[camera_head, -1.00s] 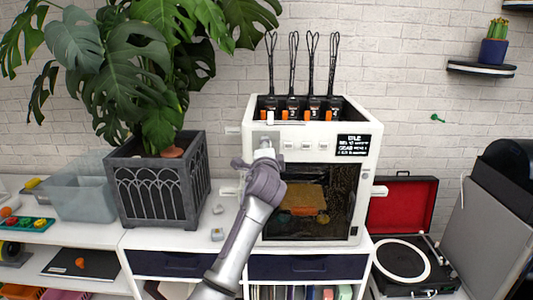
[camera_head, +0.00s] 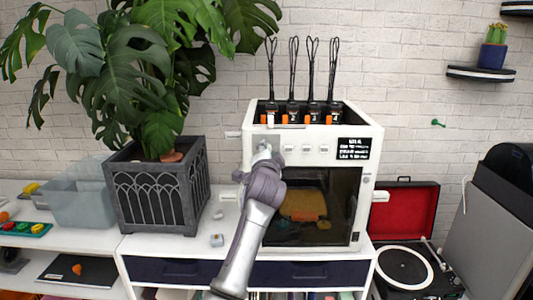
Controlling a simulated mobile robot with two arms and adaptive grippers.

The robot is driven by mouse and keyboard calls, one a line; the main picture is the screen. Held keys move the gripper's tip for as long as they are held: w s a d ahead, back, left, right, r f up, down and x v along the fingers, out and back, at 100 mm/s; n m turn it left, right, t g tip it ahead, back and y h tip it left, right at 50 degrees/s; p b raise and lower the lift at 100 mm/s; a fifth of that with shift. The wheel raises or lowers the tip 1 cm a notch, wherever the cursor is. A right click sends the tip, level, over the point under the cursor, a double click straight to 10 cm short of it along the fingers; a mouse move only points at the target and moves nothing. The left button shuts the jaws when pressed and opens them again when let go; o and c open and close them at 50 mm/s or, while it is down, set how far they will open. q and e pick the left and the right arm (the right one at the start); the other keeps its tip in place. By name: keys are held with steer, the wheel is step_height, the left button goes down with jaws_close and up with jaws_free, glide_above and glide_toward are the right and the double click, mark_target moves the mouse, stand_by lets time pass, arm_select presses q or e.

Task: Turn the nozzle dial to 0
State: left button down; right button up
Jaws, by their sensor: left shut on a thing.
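The white 3D printer (camera_head: 372,170) stands on the white cabinet, with a row of small dials (camera_head: 306,149) along its upper front and a small black screen (camera_head: 354,148) at the right of that row. The screen's text is too small to read. My left arm comes up from below, and its gripper (camera_head: 264,150) is at the leftmost dial of the row, shut on it. The gripper and wrist hide that dial, so its setting cannot be told. My right gripper is not in view.
A large plant in a dark grey planter (camera_head: 155,195) stands close to the left of the printer. Black whisk-like tools (camera_head: 293,70) rise from the printer's top. A record player (camera_head: 403,265) with a red-lined lid is at the right. Small items (camera_head: 217,240) lie on the cabinet.

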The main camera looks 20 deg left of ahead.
arm_select(q)
steer(key=shift+f, duration=0.1)
steer(key=c, duration=0.8)
jaws_free()
steer(key=v, duration=1.2)
